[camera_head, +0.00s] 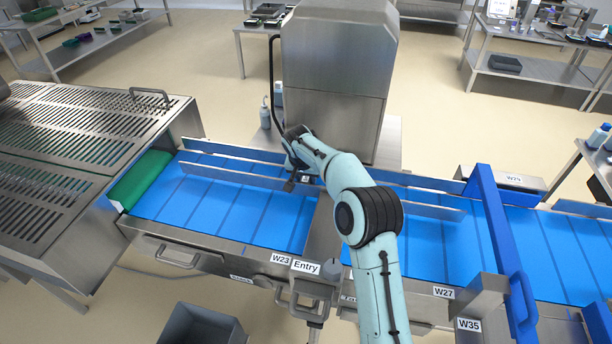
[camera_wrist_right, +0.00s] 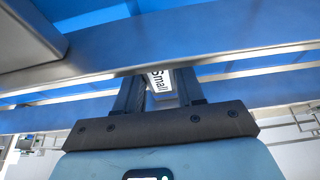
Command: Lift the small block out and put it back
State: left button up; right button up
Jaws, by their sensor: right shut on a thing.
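My right gripper (camera_head: 296,182) reaches over the blue conveyor in the head view, at the metal guide rails left of the machine's middle. In the right wrist view its two dark fingers (camera_wrist_right: 160,92) stand on either side of a pale block labelled "Small" (camera_wrist_right: 161,80), and the gripper is shut on it. In the head view a small part of the block (camera_head: 306,178) shows beside the fingers. A metal rail edge hides part of the block in the wrist view, and I cannot tell whether it touches anything below. My left gripper is not in view.
Thin metal rails (camera_head: 225,175) run along the blue belt (camera_head: 225,212) close to the gripper. A tall steel housing (camera_head: 338,75) stands behind. A blue frame (camera_head: 497,235) crosses the belt at the right. A grey bin (camera_head: 203,325) stands in front on the floor.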

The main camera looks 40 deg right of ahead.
jog(key=shift+w+r, duration=0.15)
jog(key=shift+r, duration=1.2)
jog(key=shift+r+p, duration=0.75)
jog(key=shift+r, duration=1.75)
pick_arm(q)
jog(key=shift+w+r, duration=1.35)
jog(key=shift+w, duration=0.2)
pick_arm(e)
notch_tip(320, 180, up, 7)
jog(key=shift+r, duration=0.1)
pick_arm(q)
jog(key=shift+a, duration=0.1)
pick_arm(e)
jog(key=shift+s+a, duration=0.1)
jog(key=shift+s, duration=0.1)
